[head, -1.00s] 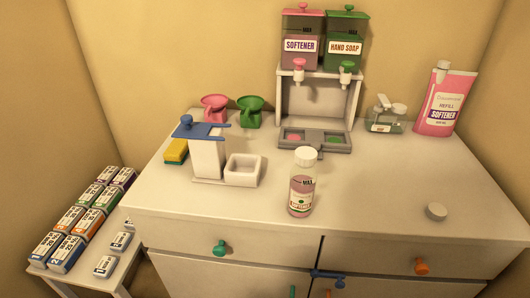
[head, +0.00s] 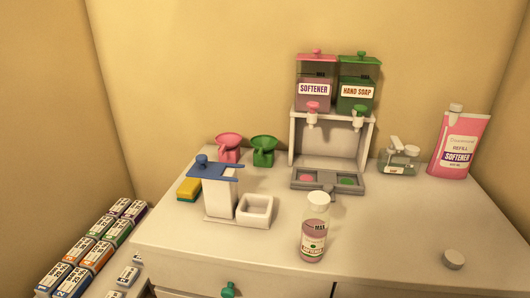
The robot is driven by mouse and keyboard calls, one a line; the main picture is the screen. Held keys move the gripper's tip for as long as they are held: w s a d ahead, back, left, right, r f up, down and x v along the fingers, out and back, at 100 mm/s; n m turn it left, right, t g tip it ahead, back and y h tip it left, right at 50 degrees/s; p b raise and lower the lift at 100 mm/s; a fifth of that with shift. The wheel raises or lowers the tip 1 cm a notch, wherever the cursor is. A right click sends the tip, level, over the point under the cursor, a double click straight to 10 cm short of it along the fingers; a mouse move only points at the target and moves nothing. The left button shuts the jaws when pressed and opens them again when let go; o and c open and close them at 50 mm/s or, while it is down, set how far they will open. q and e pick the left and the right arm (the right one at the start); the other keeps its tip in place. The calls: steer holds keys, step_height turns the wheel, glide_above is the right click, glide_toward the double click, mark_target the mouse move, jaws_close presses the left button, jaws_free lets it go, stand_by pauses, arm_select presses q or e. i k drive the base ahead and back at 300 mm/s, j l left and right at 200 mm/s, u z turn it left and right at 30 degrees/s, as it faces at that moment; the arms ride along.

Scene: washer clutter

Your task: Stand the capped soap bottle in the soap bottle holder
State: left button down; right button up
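A clear bottle (head: 314,235) with pink contents, a MAX mark and a label with a green mark stands upright near the front middle of the counter. Its top looks pale; whether that is a cap is unclear. A white stand with a blue top (head: 214,172) is left of it, with an open square white cup (head: 256,208) on its base. The cup looks empty; I cannot tell whether it is the soap bottle holder. A low clear container (head: 398,158) with a pale top and small label sits at the back right. Neither gripper is in view.
A dispenser rack (head: 332,119) with softener and hand soap tanks stands at the back, with a grey tray (head: 328,192) below. Funnels, a sponge (head: 189,189), a pink refill pouch (head: 458,142) and a round pale disc (head: 453,259) are around. The right front counter is mostly clear.

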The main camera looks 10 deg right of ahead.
mark_target(253, 210)
steer(key=k+j, duration=0.1)
steer(key=k, duration=1.25)
